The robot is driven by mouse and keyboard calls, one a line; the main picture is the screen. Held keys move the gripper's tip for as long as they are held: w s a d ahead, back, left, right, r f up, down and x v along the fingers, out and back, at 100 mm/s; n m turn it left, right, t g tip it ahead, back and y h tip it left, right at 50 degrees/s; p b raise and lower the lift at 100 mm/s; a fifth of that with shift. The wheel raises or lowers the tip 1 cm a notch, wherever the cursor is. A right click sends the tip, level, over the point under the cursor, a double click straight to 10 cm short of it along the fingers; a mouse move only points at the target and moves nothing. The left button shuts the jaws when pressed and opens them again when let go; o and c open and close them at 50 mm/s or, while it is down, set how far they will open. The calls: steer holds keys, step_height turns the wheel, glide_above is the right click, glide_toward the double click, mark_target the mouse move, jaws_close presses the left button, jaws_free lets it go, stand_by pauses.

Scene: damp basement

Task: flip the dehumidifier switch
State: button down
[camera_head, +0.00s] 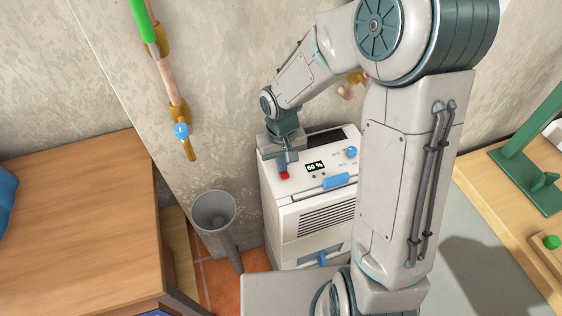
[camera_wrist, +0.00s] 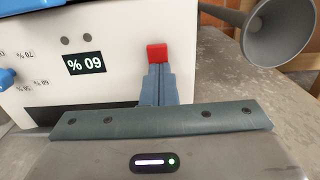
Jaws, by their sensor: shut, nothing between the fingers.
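The white dehumidifier (camera_head: 290,218) stands on the floor against the wall. Its top panel has a display reading 60 %, a blue dial (camera_head: 351,152) and a red switch (camera_head: 284,175) near the left edge. My gripper (camera_head: 283,165) points down over the panel, right beside the red switch. In the wrist view my gripper (camera_wrist: 158,72) is shut and empty, its fingertips at the lower edge of the red switch (camera_wrist: 157,53). I cannot tell whether they touch. The display (camera_wrist: 85,63) appears upside down there.
A grey funnel-topped pipe (camera_head: 213,212) stands just left of the dehumidifier. A wooden cabinet (camera_head: 80,215) is further left. A bench with a green stand (camera_head: 530,165) is at the right.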

steer(key=shift+s+d+r, duration=0.15)
steer(key=shift+s+d, duration=0.1)
steer(key=shift+s, duration=0.5)
step_height(320, 180, up, 14)
steer(key=w+p, duration=0.2)
steer(key=p, duration=0.1)
steer(key=shift+a, duration=0.25)
stand_by(0.3)
